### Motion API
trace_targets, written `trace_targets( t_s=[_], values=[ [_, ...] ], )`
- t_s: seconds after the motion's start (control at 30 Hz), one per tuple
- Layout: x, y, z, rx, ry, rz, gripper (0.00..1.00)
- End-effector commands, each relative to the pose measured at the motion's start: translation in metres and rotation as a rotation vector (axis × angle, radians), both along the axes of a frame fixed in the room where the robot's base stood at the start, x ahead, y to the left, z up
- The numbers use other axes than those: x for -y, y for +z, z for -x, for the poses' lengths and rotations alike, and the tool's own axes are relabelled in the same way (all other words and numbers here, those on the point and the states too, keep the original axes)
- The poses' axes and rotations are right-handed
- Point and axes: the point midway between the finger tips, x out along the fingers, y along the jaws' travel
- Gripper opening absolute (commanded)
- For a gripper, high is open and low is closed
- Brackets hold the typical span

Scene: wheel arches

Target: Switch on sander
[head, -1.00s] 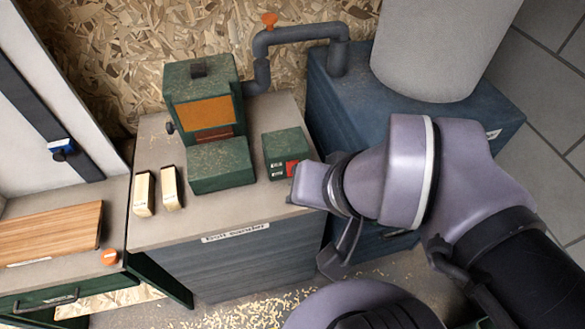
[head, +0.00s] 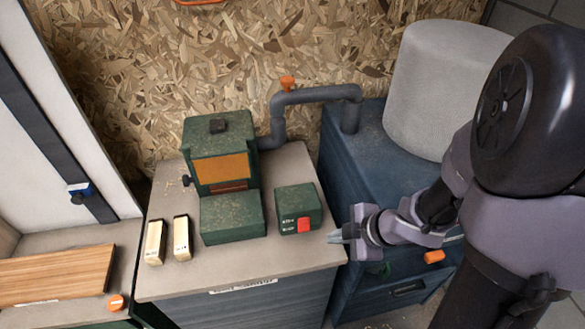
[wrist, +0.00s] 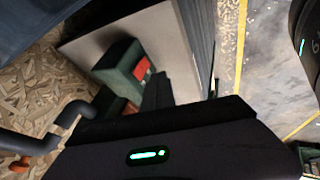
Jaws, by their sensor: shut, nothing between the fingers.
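The sander (head: 222,165) is a green machine with an orange belt, standing on a grey cabinet labelled as the belt sander. To its right on the same top sits a small green switch box (head: 287,200) with a red switch (head: 304,225) and small white markings on its front. My gripper (head: 333,237) is shut and empty, just right of the box and apart from it, near the cabinet top's right edge. In the wrist view, the box (wrist: 116,62) and its red switch (wrist: 142,69) lie beyond the dark fingers (wrist: 158,88). I cannot tell the switch's position.
A blue dust extractor (head: 352,185) with a pale drum (head: 440,90) stands to the right. A grey pipe (head: 310,97) with an orange gate handle (head: 288,83) runs behind the box. Two wooden blocks (head: 182,238) lie left of the sander. The top before the sander is clear.

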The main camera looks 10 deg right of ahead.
Motion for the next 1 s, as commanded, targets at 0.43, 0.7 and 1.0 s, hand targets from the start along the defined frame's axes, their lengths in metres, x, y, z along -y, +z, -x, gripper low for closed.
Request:
trace_targets(
  t_s=[0.43,0.7,1.0],
  values=[
    [-0.007,-0.012,0.000,-0.005,0.029,-0.010,0.00],
    [-0.027,-0.062,-0.025,-0.005,0.028,-0.011,0.00],
    [-0.040,-0.089,-0.063,-0.003,0.027,-0.009,0.00]
  ],
)
